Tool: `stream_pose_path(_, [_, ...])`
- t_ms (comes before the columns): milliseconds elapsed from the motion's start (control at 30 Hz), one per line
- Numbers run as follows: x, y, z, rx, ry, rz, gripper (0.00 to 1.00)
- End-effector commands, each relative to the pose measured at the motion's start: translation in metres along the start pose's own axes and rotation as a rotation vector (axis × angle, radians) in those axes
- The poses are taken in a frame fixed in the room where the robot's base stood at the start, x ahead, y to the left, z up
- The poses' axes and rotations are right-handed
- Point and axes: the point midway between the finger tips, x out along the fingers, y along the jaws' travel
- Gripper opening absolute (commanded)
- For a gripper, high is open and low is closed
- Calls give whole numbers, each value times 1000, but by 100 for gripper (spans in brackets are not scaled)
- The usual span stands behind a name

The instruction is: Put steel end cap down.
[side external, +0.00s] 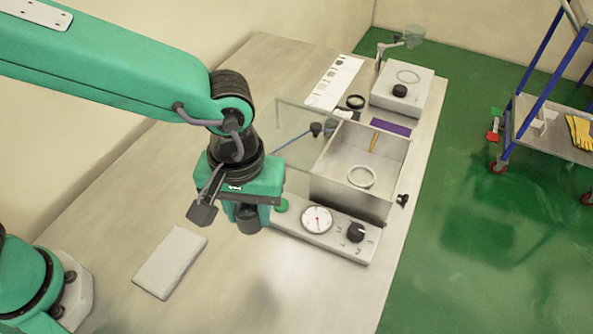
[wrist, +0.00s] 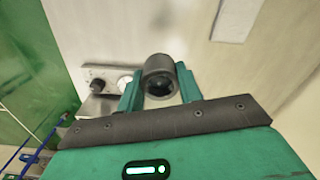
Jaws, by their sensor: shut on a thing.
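My gripper (wrist: 158,88) is shut on the steel end cap (wrist: 158,64), a dark grey round piece with a hollow centre. In the wrist view the cap sits between the two green fingers. In the side external view the cap (side external: 248,219) shows below my gripper (side external: 247,205), partly hidden by it. The cap looks held above the table (side external: 110,227), left of the gauge panel; its exact height I cannot tell.
A metal box (side external: 350,198) with an open clear lid (side external: 300,130) holds a pale ring (side external: 361,177). In front is a panel with a gauge (side external: 317,219) and black knob (side external: 356,232). A pale flat block (side external: 171,262) lies on the table at front left. Bare table surrounds it.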

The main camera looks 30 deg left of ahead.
Motion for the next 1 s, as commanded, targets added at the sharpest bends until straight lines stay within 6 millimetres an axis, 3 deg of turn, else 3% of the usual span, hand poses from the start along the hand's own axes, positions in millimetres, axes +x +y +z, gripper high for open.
stream_pose_path(400, [-11, 74, -33, -25, 0, 1, 3])
stream_pose_path(1000, [-12, 159, -73, -58, 1, 2, 3])
